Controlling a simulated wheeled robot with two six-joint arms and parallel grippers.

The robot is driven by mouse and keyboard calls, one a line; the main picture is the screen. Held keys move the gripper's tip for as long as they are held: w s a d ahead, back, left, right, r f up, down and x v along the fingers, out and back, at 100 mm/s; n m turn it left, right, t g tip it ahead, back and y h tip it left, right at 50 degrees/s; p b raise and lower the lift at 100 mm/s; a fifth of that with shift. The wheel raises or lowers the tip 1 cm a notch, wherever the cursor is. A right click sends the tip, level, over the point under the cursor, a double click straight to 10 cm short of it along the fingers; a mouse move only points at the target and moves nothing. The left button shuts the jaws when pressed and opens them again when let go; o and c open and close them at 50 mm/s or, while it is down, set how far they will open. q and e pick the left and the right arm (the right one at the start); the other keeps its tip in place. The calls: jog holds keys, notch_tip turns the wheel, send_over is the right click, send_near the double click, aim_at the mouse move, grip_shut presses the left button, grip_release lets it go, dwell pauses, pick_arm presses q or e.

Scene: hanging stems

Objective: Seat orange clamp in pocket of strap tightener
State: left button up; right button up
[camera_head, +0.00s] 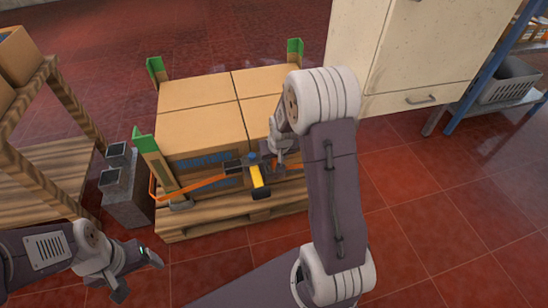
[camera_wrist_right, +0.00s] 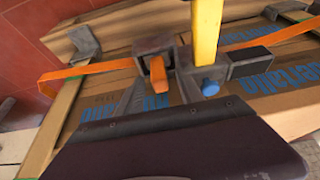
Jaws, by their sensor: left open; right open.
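The strap tightener (camera_wrist_right: 152,44) is a dark grey block on the orange strap at the front of the cartons, with a yellow lever (camera_head: 260,181) and a blue knob (camera_wrist_right: 209,87). A short orange piece, apparently the clamp (camera_wrist_right: 158,76), shows at the tightener's dark opening in the right wrist view; I cannot tell whether it is seated. My right gripper (camera_head: 278,153) is open close to the tightener, its fingers either side of the orange piece in the wrist view. Whether they touch it is unclear. My left gripper (camera_head: 138,271) is open and empty at the lower left, away from the load.
Cartons (camera_head: 205,92) with green corner guards (camera_head: 146,143) stand on a wooden pallet (camera_head: 215,221). The orange strap (camera_head: 208,184) crosses their front. Grey blocks (camera_head: 127,190) and a wooden rack (camera_head: 75,100) stand left; a pale cabinet (camera_head: 420,50) stands behind right. The right floor is clear.

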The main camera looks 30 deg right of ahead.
jog(key=p+v, duration=0.5)
jog(key=v, duration=0.3)
jog(key=shift+s+r, duration=0.15)
jog(key=shift+r, duration=0.15)
